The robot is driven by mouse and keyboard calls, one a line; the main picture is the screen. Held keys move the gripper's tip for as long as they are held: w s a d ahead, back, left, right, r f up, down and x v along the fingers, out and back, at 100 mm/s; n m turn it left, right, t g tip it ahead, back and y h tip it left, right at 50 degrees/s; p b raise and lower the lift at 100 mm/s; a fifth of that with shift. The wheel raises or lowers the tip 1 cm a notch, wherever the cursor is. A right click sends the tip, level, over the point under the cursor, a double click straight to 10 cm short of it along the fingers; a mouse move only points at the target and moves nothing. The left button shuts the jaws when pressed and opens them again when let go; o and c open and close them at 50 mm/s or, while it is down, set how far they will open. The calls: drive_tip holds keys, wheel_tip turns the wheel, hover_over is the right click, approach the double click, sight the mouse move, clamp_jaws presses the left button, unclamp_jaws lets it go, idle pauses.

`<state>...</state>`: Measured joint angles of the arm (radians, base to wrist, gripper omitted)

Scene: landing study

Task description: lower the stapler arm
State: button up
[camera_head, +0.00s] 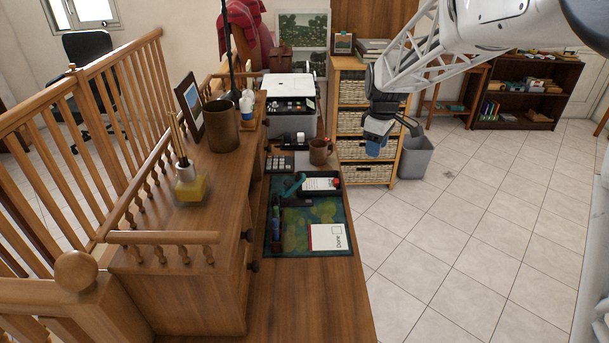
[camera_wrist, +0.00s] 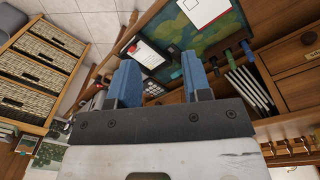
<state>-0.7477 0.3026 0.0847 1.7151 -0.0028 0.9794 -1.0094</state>
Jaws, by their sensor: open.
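A teal object (camera_head: 293,185), which looks like the stapler with its arm tilted up, stands on the desk at the left of a black tray. It is small there, and its base and hinge are hard to make out. A teal piece, probably the same stapler, shows in the wrist view (camera_wrist: 177,74), just beyond the right finger. My gripper (camera_head: 377,146) hangs in the air to the right of the desk, higher than the desktop and apart from the stapler. Its two blue fingers are spread with nothing between them, as the wrist view also shows (camera_wrist: 161,76).
The black tray (camera_head: 310,194) holds paper and a red item. A white booklet (camera_head: 328,238) lies on the green patterned mat (camera_head: 292,243). A brown mug (camera_head: 320,151) and printer (camera_head: 291,87) stand behind. A basket shelf (camera_head: 363,173) and grey bin (camera_head: 415,160) are near my gripper.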

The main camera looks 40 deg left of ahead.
drive_tip(key=s+a+f+n, duration=0.1)
drive_tip(key=a+f+n, duration=0.1)
drive_tip(key=a+f, duration=0.35)
drive_tip(key=s+a+f+n, duration=0.2)
drive_tip(key=a, duration=0.7)
drive_tip(key=n, duration=0.3)
hover_over(285, 180)
wheel_tip(285, 180, down, 7)
drive_tip(key=shift+s+f, duration=0.1)
drive_tip(key=shift+f, duration=0.1)
drive_tip(key=shift+d+f, duration=0.1)
drive_tip(key=shift+f, duration=3.8)
clamp_jaws()
